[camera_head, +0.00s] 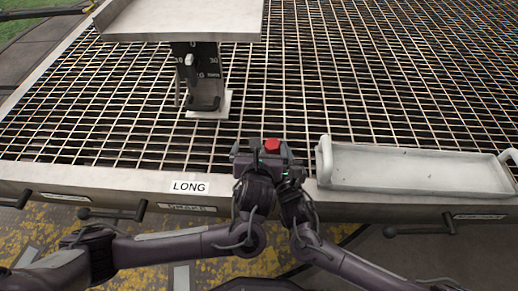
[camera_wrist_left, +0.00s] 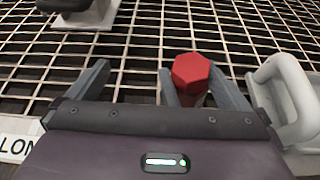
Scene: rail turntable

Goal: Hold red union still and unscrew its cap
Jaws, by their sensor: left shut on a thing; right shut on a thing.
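The red union (camera_head: 272,146) stands upright at the near edge of the grated table, between my two grippers. In the left wrist view its red six-sided top (camera_wrist_left: 191,71) shows, right of the middle, with a darker red part below it between grey fingers. My left gripper (camera_head: 261,153) is shut on the union. My right gripper (camera_head: 281,153), close against the left one, is also shut on it. The fingers hide the lower part of the union, and I cannot tell which part each gripper grips. No gap between the cap and the body shows.
A pale tray (camera_head: 410,170) with raised handles lies right of the grippers. A metal plate (camera_head: 182,22) on a dark scaled stand (camera_head: 197,70) rises at the back left. The table's front rim carries a LONG label (camera_head: 189,187) and dark levers. Bare grating (camera_head: 80,130) lies to the left.

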